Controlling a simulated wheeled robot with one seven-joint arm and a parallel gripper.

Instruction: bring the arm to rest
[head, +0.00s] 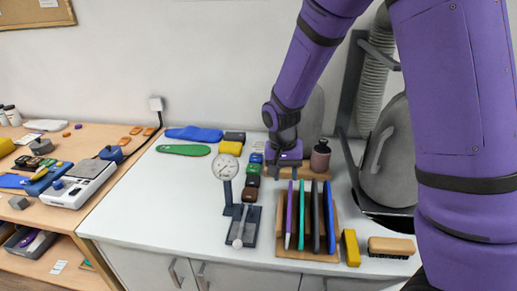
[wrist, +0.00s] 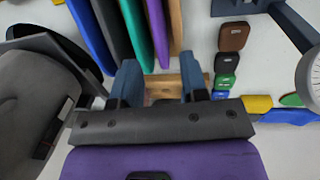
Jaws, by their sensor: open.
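My arm reaches down from the upper right in the head view, with purple links. My gripper (head: 283,173) hangs low over the back of the white worktop (head: 190,190), behind the upright rack and beside a dark bottle. In the wrist view my gripper's two blue-grey fingers (wrist: 160,75) stand apart. A wooden piece (wrist: 165,86) shows between and behind them. I see nothing clamped in the fingers, and I cannot tell whether they touch the wood.
A wooden rack (head: 290,252) of coloured upright sheets stands in front of my gripper. The dark bottle (head: 320,156) is close on its right, small dark blocks (head: 252,182) and a dial gauge (head: 226,167) on its left. A grey machine (head: 388,160) stands at right.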

